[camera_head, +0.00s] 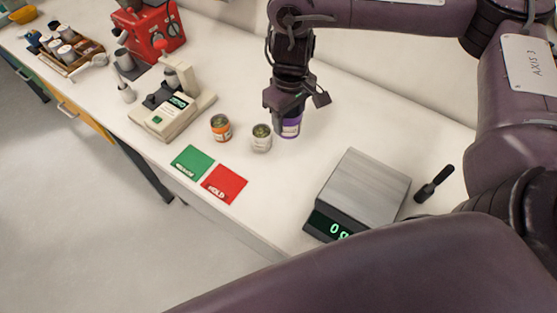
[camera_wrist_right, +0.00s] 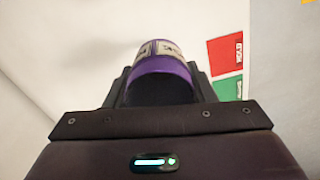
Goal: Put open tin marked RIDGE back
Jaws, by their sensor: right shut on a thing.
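My right gripper (camera_head: 288,112) is shut on a tin with a purple band and a pale label (camera_head: 290,128), at or just above the white bench behind the other tins. In the right wrist view the purple tin (camera_wrist_right: 162,62) sits between the jaws; its lettering is too partial to read. An orange-banded open tin (camera_head: 221,128) and a pale-banded open tin (camera_head: 262,139) stand upright on the bench to its left, both with greenish contents. I cannot read which tin is marked RIDGE. My left gripper is not in view.
A green card (camera_head: 192,162) and a red card marked HOLD (camera_head: 224,184) lie near the front edge. A scale (camera_head: 366,188) with a lit display stands to the right, beside a black-handled tool (camera_head: 434,184). A beige meter (camera_head: 170,116) and red machine (camera_head: 150,30) stand left.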

